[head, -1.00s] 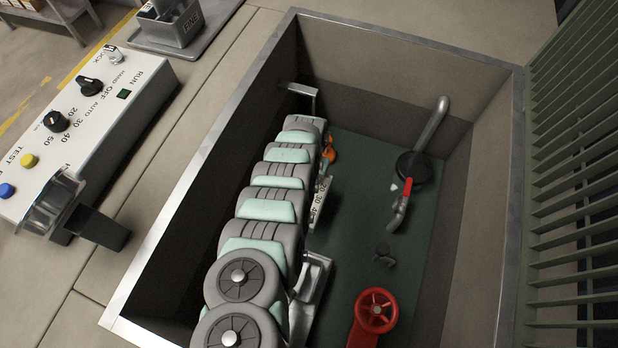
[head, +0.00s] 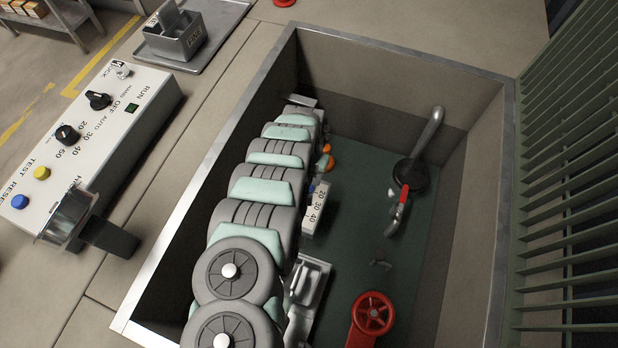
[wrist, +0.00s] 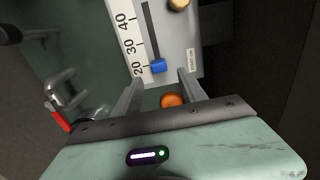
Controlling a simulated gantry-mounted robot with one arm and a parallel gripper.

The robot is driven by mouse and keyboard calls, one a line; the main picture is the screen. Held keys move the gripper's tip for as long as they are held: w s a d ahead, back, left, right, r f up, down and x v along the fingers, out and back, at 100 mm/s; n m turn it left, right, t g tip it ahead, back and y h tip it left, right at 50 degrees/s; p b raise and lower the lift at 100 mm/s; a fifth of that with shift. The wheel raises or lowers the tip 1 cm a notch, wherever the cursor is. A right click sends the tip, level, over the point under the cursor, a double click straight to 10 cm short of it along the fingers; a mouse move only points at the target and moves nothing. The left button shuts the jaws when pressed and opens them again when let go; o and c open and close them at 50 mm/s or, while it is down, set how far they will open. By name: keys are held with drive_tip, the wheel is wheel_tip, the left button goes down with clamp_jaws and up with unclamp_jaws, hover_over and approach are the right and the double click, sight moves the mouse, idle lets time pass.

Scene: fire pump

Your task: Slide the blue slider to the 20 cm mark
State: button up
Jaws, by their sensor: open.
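The blue slider (wrist: 158,66) sits in a dark slot on a light panel (wrist: 179,40), about level with the 20 on the white scale (wrist: 130,45) in the wrist view. The scale also reads 30 and 40. In the head view the slider (head: 312,187) is a tiny blue spot at the upper end of the scale (head: 316,209). My gripper (wrist: 156,80) is open in the wrist view. Its fingertips are on either side of and near the slider, with nothing held. Whether they touch the panel is unclear. My arm hides the fingers in the head view.
An orange knob (wrist: 172,100) shows between my fingers, beyond the panel's end. A yellowish knob (wrist: 178,4) is at the panel's top. The deep pit (head: 480,190) also holds a red handwheel (head: 373,313) and a red-handled valve (head: 402,195). A control box (head: 90,130) stands outside, left.

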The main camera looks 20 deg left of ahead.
drive_tip(key=shift+r+p, duration=0.55)
drive_tip(key=shift+r, duration=1.55)
